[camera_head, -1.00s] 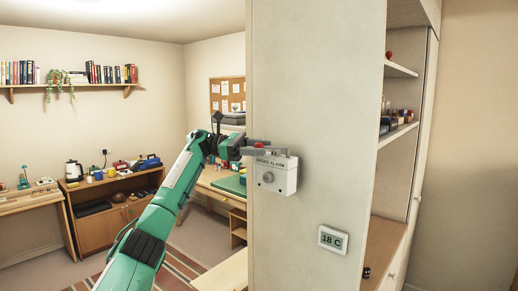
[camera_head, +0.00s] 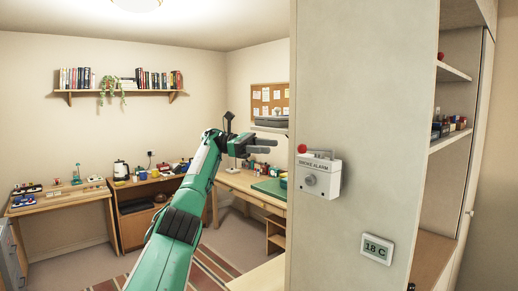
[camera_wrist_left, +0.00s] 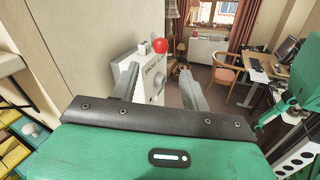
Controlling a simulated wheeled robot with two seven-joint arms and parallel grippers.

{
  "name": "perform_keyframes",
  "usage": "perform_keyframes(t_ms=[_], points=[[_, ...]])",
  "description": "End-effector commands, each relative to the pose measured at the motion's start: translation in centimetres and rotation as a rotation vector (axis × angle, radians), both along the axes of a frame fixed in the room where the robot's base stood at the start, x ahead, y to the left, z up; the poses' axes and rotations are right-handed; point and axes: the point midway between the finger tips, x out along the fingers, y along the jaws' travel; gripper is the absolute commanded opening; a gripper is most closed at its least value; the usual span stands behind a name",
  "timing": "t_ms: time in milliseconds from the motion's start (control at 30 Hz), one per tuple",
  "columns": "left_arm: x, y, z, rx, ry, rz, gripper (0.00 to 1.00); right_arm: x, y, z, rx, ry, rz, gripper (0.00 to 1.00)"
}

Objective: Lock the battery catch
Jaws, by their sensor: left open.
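A white box labelled SMOKE ALARM (camera_head: 320,190) is fixed to the pale panel, with a round grey knob on its front. A red ball-shaped knob (camera_head: 302,148) sits at its upper left, beside a thin grey frame along the top. I cannot tell whether the catch is locked. My left gripper (camera_head: 270,146) is open and empty, left of the red knob and apart from it. In the left wrist view the box (camera_wrist_left: 153,82) shows partly behind the fingers (camera_wrist_left: 158,72), with the red knob (camera_wrist_left: 160,46) beyond them. My right gripper is not in view.
The tall pale panel (camera_head: 362,120) carries the box and a small display reading 18 C (camera_head: 377,249). Open shelves (camera_head: 451,140) stand to its right. A desk with a green mat (camera_head: 270,188) is behind the gripper.

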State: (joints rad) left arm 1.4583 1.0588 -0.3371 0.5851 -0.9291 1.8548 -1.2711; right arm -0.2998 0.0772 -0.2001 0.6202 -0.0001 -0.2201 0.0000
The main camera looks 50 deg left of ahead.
Motion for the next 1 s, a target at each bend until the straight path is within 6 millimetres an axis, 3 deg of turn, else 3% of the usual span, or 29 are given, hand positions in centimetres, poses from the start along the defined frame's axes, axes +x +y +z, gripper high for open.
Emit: perform_keyframes(t_ms=[200, 600, 833, 1000], points=[[-0.8, 1.5, 0.1, -0.001, 0.000, 0.000, 0.46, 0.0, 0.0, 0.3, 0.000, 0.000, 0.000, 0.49], [-1.0, 1.9, 0.0, 0.001, 0.001, -0.001, 0.46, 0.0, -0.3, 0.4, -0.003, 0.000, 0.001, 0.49], [-1.1, 2.0, -0.5, -0.032, 0.074, 0.028, 0.03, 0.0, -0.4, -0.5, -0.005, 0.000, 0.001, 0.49], [-1.3, 2.1, -1.0, -0.144, 0.279, 0.108, 0.00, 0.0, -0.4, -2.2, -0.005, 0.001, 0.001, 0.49]])
